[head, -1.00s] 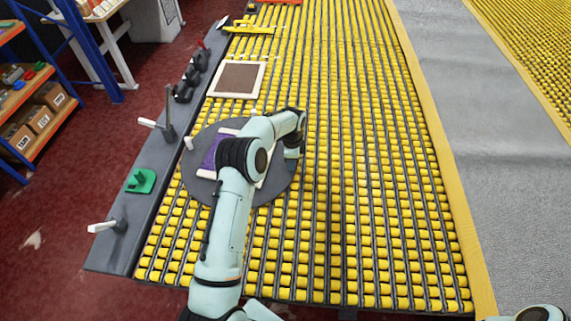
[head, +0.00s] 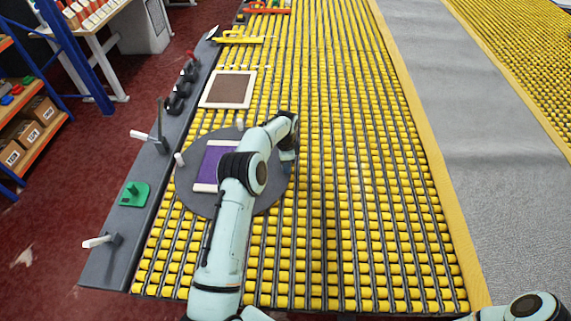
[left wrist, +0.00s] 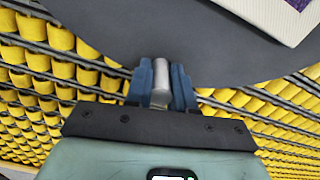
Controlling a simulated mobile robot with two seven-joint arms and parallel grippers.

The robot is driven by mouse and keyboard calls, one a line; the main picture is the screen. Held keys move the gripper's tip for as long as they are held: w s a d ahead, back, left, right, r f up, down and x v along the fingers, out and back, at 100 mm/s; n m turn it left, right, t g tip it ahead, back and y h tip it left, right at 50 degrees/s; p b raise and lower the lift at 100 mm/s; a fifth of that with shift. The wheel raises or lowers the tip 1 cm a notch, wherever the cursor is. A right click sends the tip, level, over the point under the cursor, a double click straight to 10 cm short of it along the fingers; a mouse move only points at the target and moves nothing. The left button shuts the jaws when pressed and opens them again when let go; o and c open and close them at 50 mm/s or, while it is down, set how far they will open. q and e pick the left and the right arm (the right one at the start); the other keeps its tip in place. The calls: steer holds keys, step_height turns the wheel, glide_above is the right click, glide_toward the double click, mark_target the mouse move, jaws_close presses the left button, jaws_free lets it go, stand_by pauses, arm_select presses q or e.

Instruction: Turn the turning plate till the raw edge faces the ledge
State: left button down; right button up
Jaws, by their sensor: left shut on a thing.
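The turning plate (head: 265,203) is a dark grey disc on the yellow rollers beside the ledge (head: 137,222). A purple rug (head: 216,162) with cream-white strips along its upper and lower sides lies on it. Its left side, facing the ledge, shows purple without a white strip; my arm hides its right side. My left gripper (head: 287,165) is at the plate's right rim. In the left wrist view my left gripper (left wrist: 161,85) is shut on a grey upright peg (left wrist: 160,76) at the rim. A white strip (left wrist: 275,18) and a bit of purple show beyond. My right gripper is out of view.
The ledge carries white-handled levers (head: 143,136), a green block (head: 134,194) and dark clamps (head: 180,95). A brown framed rug (head: 229,89) lies beyond the plate. A white peg (head: 180,158) stands on the plate's left rim. Rollers to the right are clear.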

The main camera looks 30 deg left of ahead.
arm_select(q)
steer(key=c, duration=1)
jaws_free()
steer(key=shift+o, duration=0.2)
steer(key=shift+r, duration=0.1)
step_height(320, 180, up, 13)
